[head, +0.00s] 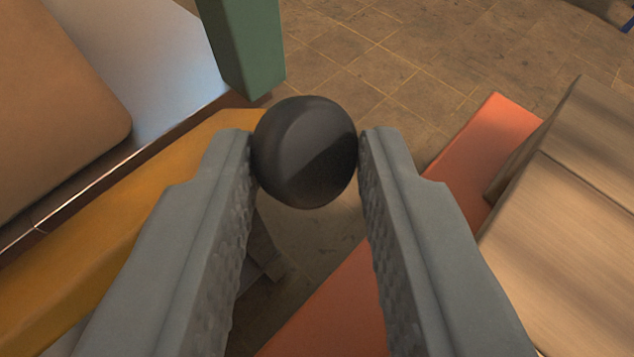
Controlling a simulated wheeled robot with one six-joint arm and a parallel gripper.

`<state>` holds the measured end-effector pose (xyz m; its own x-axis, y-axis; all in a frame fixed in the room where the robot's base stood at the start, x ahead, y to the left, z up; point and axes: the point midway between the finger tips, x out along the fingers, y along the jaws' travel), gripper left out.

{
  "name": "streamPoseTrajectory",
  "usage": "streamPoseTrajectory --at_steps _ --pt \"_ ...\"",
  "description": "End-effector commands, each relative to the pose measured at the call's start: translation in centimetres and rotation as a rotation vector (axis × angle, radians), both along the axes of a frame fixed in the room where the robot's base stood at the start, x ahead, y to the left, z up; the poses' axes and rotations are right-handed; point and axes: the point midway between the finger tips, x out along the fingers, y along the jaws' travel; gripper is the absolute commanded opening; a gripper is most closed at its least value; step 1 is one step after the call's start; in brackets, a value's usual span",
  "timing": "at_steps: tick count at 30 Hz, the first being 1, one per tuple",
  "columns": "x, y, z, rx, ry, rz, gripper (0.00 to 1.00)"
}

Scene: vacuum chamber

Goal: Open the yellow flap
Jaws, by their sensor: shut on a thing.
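My gripper (306,158) is in the middle of the view, its two grey fingers shut on a round black knob (305,152). The fingertips touch the knob on its left and right sides. A yellow panel (130,222), which looks like the yellow flap, runs diagonally from the lower left to behind my left finger. My left finger hides part of it. I cannot tell whether the knob is fixed to the yellow panel, as the joint between them is hidden.
A green post (243,50) stands beyond the knob. A metal surface with a brown block (60,100) lies at the upper left. An orange beam (485,140) and wooden boxes (570,240) are at the right. Tiled floor (400,60) shows beyond and below.

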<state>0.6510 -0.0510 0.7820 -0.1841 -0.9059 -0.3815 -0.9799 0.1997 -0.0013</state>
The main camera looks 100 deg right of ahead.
Motion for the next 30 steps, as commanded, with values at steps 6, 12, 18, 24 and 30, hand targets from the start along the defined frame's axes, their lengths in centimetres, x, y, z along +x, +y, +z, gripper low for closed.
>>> streamPoseTrajectory --at_steps 6,12,18,24,30 --pt "0.1 -0.1 -0.4 0.004 0.003 0.002 0.00" --pt "0.2 -0.1 -0.3 0.003 0.001 0.003 0.36" --pt "0.2 0.1 -0.2 0.003 0.000 0.004 0.36" --pt "0.7 2.2 0.7 0.003 -0.003 0.006 0.36" --pt "1.2 5.8 2.3 0.002 -0.003 0.006 0.36"
